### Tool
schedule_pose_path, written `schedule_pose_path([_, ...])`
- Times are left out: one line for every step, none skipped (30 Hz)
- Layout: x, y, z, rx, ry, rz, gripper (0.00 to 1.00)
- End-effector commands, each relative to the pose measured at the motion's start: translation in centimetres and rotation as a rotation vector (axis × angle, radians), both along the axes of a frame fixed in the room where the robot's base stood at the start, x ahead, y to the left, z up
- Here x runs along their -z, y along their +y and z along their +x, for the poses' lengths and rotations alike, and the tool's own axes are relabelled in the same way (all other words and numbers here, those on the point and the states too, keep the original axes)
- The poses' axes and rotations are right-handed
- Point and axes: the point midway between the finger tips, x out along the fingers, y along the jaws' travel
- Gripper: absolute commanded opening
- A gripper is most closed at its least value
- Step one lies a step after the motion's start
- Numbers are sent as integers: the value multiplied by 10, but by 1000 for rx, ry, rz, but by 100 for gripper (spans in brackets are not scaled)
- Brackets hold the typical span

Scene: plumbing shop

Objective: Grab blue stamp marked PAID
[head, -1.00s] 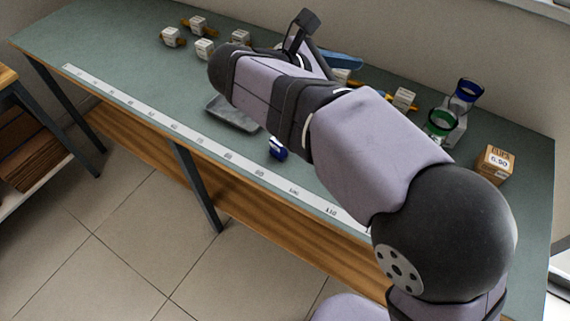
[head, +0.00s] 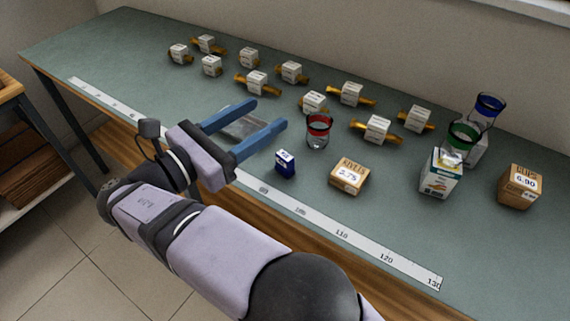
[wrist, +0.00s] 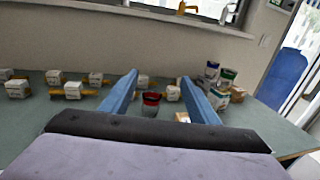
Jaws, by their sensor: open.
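A small dark blue block with a white top label, which looks like the stamp (head: 285,164), sits on the green bench near the front ruler strip in the head view. Its marking is too small to read. My gripper (head: 266,114) is open and empty, its two blue fingers apart above the bench. It is to the left of and above the blue block in the picture, with the fingers pointing right and toward the back. In the wrist view my gripper (wrist: 160,84) spans a gap with a red-rimmed glass beyond it. I cannot make out the blue block there.
A red-rimmed glass (head: 318,132) and a priced box (head: 349,176) stand right of the blue block. Several white-labelled brass fittings (head: 257,83) line the back. A white box (head: 441,173) and another priced box (head: 520,186) are farther right.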

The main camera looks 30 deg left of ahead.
Motion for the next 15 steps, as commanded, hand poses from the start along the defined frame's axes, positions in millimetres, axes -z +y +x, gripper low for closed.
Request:
schedule_pose_path([22, 0, 0, 0, 1, -12, 55])
schedule_pose_path([33, 0, 0, 0, 0, -11, 55])
schedule_pose_path([49, 0, 0, 0, 0, -11, 55])
schedule_pose_path([60, 0, 0, 1, 0, -11, 55])
schedule_pose_path([71, -1, 0, 1, 1, -9, 55])
schedule_pose_path([85, 0, 0, 1, 0, -9, 55])
schedule_pose_path([95, 0, 0, 1, -1, -7, 55])
schedule_pose_path([104, -1, 0, 1, 0, -8, 55])
schedule_pose_path([117, 0, 0, 0, 1, -8, 55])
schedule_pose_path([125, 0, 0, 0, 0, -5, 55])
schedule_pose_path([132, -1, 0, 0, 1, -5, 55])
schedule_pose_path([139, 0, 0, 0, 1, -3, 55])
schedule_pose_path([143, 0, 0, 1, 1, -3, 55])
schedule_pose_path([147, 0, 0, 1, 1, -1, 55])
schedule_pose_path([150, 0, 0, 1, 1, 1, 55])
